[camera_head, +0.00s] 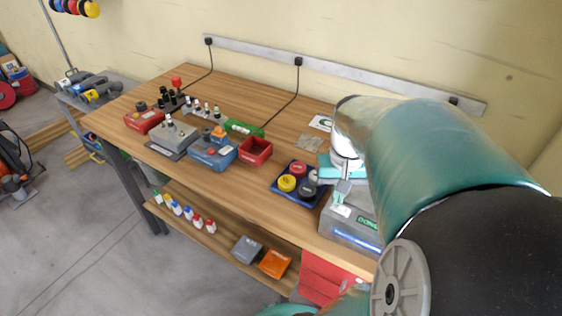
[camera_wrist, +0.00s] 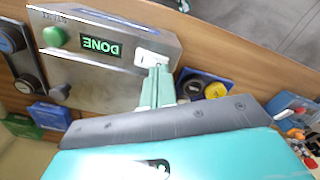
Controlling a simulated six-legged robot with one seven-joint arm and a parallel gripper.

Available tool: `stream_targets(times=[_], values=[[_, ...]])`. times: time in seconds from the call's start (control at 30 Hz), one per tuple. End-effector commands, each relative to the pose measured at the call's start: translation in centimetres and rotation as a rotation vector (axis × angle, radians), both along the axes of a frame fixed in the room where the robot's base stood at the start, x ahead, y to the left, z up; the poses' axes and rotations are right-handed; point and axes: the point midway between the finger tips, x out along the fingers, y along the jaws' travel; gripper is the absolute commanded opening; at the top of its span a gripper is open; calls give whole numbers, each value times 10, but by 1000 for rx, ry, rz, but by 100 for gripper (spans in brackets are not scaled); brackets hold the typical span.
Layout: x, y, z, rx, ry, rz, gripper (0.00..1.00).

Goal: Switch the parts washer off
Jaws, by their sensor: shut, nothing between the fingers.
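The parts washer is a grey metal box (camera_head: 346,233) on the right part of the bench, partly hidden by my arm. In the wrist view its panel (camera_wrist: 95,80) shows a lit green display (camera_wrist: 101,47) reading DONE, upside down. A green button (camera_wrist: 53,38) and a grey knob (camera_wrist: 60,92) are also on it. A white switch (camera_wrist: 148,59) sits near the panel's edge. My gripper (camera_wrist: 156,70) is shut and empty, its tips at the switch and covering part of it. Whether they touch it, and the switch's position, I cannot tell. My gripper (camera_head: 342,190) also shows in the head view.
A dark blue tray (camera_head: 283,190) with yellow, red and grey round parts stands left of the washer. A red bin (camera_head: 255,151), blue box (camera_head: 213,153) and several fittings are farther left. In the wrist view, a dark control strip (camera_wrist: 22,60) lies beside the washer.

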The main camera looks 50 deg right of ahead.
Motion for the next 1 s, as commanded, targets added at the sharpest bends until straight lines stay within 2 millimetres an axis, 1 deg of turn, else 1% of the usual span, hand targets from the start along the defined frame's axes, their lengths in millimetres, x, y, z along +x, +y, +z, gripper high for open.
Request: stream_targets(times=[1.0], values=[[0, 0, -14, 0, 0, 0, 0]])
